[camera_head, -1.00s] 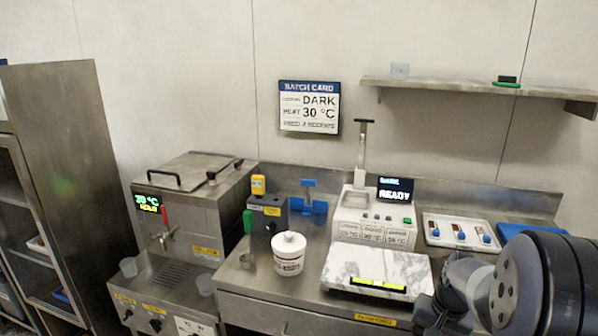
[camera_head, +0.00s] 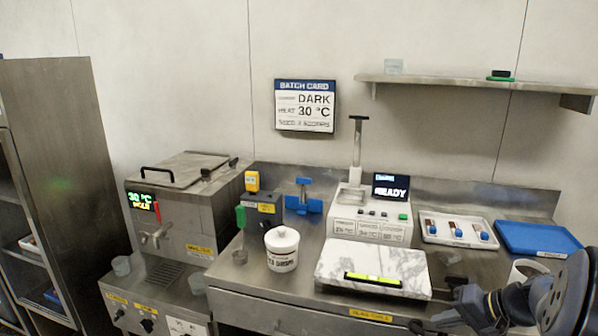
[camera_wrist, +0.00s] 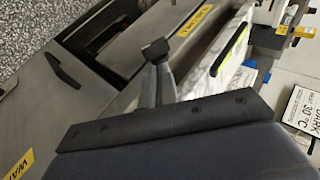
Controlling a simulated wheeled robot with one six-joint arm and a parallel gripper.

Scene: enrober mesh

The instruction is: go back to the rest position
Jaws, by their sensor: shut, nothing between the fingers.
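My gripper (camera_wrist: 156,52) shows in the wrist view with its dark fingertips together and nothing between them. It is in front of the steel counter front and the marble slab (camera_wrist: 208,72). The fingers there are small and dark and hard to make out. My gripper looks apart from the slab and the counter, though the exact gap cannot be told.
A lidded white tub (camera_head: 282,248), a white machine reading READY (camera_head: 370,222), a white tray (camera_head: 432,239) and a blue tray (camera_head: 535,239) stand on the counter. A pale mug (camera_head: 520,268) is partly behind my arm. A steel tank (camera_head: 185,215) stands left, a shelf (camera_head: 450,82) above.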

